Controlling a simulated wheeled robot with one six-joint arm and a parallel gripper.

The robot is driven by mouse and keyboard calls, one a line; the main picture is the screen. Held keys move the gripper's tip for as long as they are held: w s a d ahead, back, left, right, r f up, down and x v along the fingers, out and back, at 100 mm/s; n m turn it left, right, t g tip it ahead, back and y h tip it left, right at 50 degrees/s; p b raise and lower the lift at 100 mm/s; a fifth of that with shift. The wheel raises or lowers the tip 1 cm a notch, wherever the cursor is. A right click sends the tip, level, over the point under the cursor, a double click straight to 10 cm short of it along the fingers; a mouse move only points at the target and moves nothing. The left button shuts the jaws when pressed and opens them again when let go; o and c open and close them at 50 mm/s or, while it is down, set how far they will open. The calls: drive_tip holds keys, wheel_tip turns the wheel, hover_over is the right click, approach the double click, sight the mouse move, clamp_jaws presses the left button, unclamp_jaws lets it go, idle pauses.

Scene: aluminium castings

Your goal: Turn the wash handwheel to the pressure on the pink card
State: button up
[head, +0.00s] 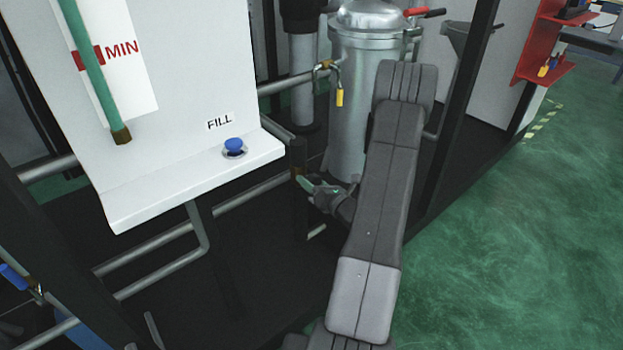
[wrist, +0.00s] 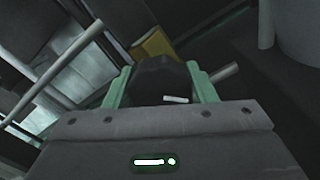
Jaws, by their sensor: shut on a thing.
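My gripper (head: 308,184) is low beside the silver vessel, just right of a dark upright post. In the wrist view its two green fingers (wrist: 160,78) are shut on a dark, rounded part with a short white mark (wrist: 163,88), which appears to be the wash handwheel. A yellow-brass body (wrist: 153,45) shows just beyond it. In the head view the handwheel cannot be made out, as my gripper and arm are around it. I see no pink card and no pressure gauge in either view.
A white panel marked FILL with a blue button (head: 234,147) stands at left. The silver vessel (head: 350,90) with a yellow padlock (head: 339,97) is behind my arm. Grey pipes (head: 165,236) run low at left. Green floor (head: 500,230) is open at right.

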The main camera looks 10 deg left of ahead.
drive_tip(key=shift+m+p, duration=0.3)
drive_tip(key=shift+m, duration=0.4)
drive_tip(key=o, duration=1)
drive_tip(key=p+v, duration=0.1)
drive_tip(key=v, duration=1.3)
drive_tip(key=shift+w+a, duration=0.1)
drive_tip(key=shift+a, duration=0.05)
